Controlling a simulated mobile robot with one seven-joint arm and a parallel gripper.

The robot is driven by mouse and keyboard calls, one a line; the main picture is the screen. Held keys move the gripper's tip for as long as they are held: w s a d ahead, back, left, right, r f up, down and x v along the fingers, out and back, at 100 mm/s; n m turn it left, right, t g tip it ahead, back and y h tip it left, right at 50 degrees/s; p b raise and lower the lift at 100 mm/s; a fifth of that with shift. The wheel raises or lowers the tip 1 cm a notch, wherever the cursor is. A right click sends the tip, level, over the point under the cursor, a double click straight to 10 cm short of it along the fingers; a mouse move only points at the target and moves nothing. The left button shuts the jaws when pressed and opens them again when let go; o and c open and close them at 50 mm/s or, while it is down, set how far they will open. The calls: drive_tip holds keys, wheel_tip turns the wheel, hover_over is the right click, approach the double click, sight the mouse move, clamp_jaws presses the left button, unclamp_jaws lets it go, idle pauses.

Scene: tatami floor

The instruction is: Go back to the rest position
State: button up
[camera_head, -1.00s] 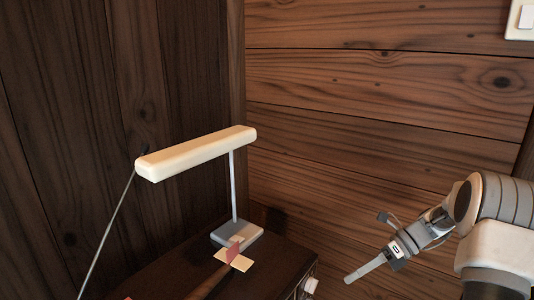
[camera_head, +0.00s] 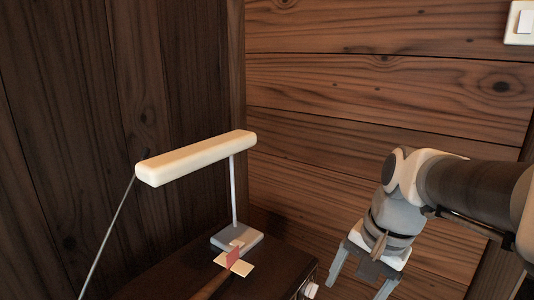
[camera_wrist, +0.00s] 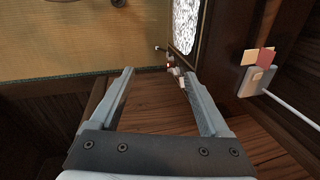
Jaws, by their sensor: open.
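My gripper (camera_head: 362,284) is at the lower right of the head view, to the right of the dark cabinet. Its two fingers point down and stand apart, with nothing between them. In the wrist view my gripper (camera_wrist: 158,88) shows both fingers spread, with empty space between them. The fingertips are partly cut off by the lower edge of the head view.
A desk lamp (camera_head: 197,158) with a long cream head stands on the dark cabinet (camera_head: 173,270). Red and cream pieces (camera_head: 234,260) lie by its base. Wooden walls close the corner. A light switch (camera_head: 523,22) is at upper right. Tatami floor (camera_wrist: 80,48) shows in the wrist view.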

drive_tip(key=s+r+n+t+h, duration=0.15)
drive_tip(key=s+n+t, duration=0.25)
drive_tip(key=s+n, duration=0.4)
wheel_tip(320, 180, up, 25)
drive_tip(key=p, duration=2.5)
drive_tip(key=shift+w, duration=0.3)
drive_tip(key=shift+r+p, duration=0.25)
drive_tip(key=shift+p, duration=0.25)
drive_tip(key=shift+c, duration=0.2)
drive_tip(key=c, duration=0.4)
drive_tip(key=shift+a, duration=0.2)
drive_tip(key=shift+c, duration=0.2)
